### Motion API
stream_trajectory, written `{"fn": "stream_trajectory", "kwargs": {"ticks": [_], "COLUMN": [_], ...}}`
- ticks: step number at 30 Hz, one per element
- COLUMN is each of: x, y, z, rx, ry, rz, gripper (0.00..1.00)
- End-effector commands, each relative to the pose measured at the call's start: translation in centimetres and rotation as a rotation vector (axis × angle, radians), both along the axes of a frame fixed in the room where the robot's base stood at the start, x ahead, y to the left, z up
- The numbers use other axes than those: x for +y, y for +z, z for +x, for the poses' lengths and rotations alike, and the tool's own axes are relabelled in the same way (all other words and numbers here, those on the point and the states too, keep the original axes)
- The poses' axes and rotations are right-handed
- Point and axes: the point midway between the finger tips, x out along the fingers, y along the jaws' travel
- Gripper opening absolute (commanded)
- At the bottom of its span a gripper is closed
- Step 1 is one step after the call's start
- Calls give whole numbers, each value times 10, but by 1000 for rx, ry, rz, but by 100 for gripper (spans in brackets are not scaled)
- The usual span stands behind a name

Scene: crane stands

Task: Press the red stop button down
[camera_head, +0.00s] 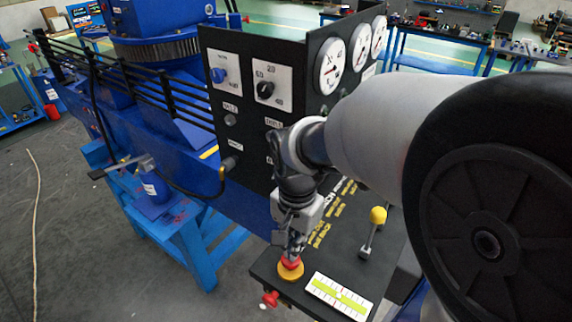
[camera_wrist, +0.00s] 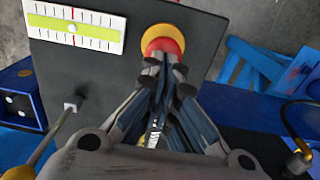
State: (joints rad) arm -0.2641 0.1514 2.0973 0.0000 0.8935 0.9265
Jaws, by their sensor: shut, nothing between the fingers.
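The red stop button (camera_head: 290,264) sits on a round yellow collar (camera_head: 290,274) near the front left of the black console panel. In the wrist view the red button (camera_wrist: 164,45) and its yellow collar (camera_wrist: 158,31) show just beyond my fingertips, which partly cover the button. My gripper (camera_head: 294,252) is shut and empty and points down at the button from above. Its closed fingertips (camera_wrist: 162,64) overlap the near part of the button in the wrist view. I cannot tell whether they touch it or whether the button is pressed.
A white and yellow-green gauge strip (camera_head: 338,297) lies right of the button. A yellow-knobbed lever (camera_head: 374,226) stands farther right. A smaller red knob (camera_head: 270,298) is at the console's front edge. An upright black panel (camera_head: 250,130) with dials stands behind; a blue stand (camera_head: 195,240) is left.

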Motion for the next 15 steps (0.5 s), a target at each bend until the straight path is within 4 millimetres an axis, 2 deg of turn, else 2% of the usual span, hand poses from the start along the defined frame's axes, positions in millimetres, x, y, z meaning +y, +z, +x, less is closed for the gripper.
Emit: {"fn": "stream_trajectory", "kwargs": {"ticks": [7, 12, 15], "x": [0, 0, 0], "y": [0, -19, -21], "z": [0, 0, 0], "rx": [0, 0, -1], "ry": [0, 0, 0], "rz": [0, 0, 1], "gripper": [0, 0, 0]}}
